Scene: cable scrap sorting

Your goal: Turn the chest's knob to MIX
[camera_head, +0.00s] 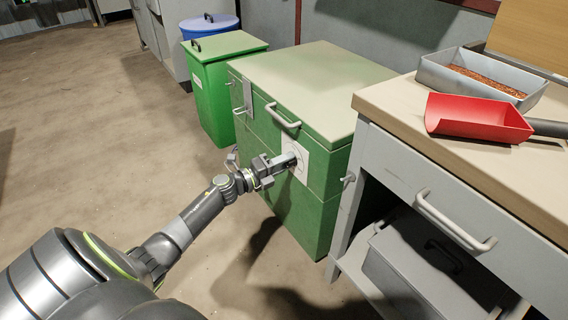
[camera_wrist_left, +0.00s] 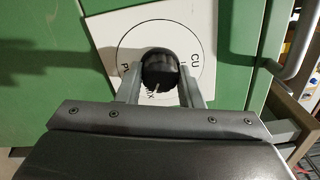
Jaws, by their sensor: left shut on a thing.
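The green chest (camera_head: 330,190) has a pale lid and a white square dial plate (camera_head: 301,146) on its front. My left gripper (camera_head: 288,163) reaches the plate from the left and front. In the left wrist view its two fingers are shut on the dark round knob (camera_wrist_left: 158,70), one on each side. The dial plate (camera_wrist_left: 112,38) shows a circle with CU at upper right, a P at left and MIX at the bottom, partly covered by the fingers. A pale mark shows low on the knob, toward MIX. My right gripper is not in view.
A grey workbench (camera_head: 400,155) stands close to the chest's right, with a red scoop (camera_head: 470,115) and a grey tray (camera_head: 455,82) of copper-coloured scrap on top. A green bin (camera_head: 212,100) and a blue-lidded bin (camera_head: 208,22) stand behind left. The floor at left is clear.

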